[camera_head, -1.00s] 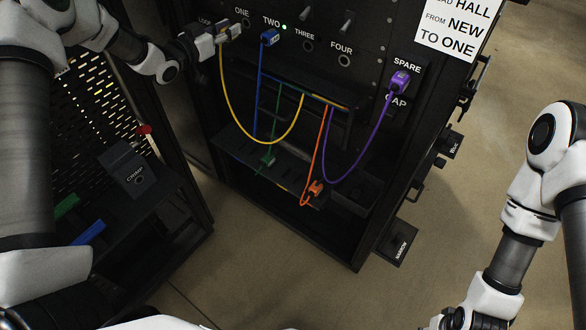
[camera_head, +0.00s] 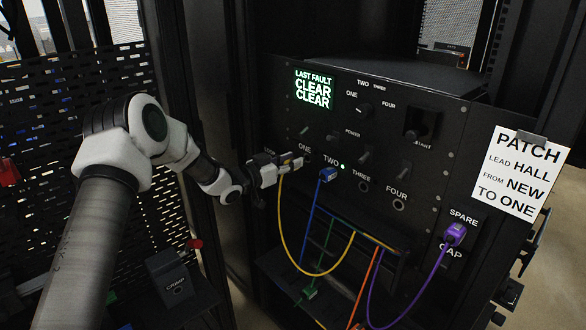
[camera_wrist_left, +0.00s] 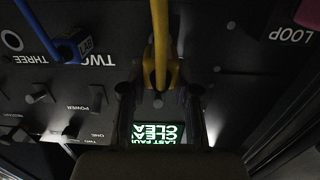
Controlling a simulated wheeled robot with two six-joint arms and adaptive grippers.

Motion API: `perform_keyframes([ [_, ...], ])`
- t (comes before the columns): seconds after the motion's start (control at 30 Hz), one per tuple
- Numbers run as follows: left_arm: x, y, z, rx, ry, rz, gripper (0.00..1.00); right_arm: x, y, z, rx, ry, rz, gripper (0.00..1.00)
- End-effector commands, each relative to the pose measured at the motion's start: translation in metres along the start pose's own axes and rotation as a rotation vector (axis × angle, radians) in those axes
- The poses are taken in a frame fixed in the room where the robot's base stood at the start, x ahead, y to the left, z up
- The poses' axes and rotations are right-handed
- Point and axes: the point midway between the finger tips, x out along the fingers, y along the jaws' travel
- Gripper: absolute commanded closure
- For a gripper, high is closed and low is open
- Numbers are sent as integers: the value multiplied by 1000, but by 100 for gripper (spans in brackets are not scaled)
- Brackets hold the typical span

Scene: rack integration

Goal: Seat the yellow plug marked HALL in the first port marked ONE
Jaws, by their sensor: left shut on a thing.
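The yellow plug (camera_head: 287,161) is in the jaws of my left gripper (camera_head: 282,166), at the panel by the label ONE. Port ONE (camera_head: 306,158) is right at the plug's front end; I cannot tell whether the plug is in it. The yellow lead (camera_head: 300,266) hangs from the plug in a loop up to the bar below the ports. In the left wrist view the yellow plug (camera_wrist_left: 161,76) shows between my two dark fingers. The word HALL on the plug is not readable. My right gripper is not in view.
Ports THREE (camera_head: 363,186) and FOUR (camera_head: 398,204) are empty. A purple plug (camera_head: 455,233) is at SPARE. Green and orange leads hang below. Switches line the panel above the ports.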

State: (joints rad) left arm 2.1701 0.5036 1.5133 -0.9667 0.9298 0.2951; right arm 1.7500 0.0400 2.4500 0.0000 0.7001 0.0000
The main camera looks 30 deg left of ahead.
Motion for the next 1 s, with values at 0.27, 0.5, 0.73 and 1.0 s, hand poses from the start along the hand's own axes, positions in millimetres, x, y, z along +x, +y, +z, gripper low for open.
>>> perform_keyframes([
  [0.27,0,0,0,0,0,0,100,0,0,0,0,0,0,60],
  [0.5,0,0,0,0,0,0,100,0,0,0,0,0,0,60],
  [0.73,0,0,0,1,0,0,100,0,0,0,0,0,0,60],
  [1.0,7,0,0,2,0,0,100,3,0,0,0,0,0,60],
])
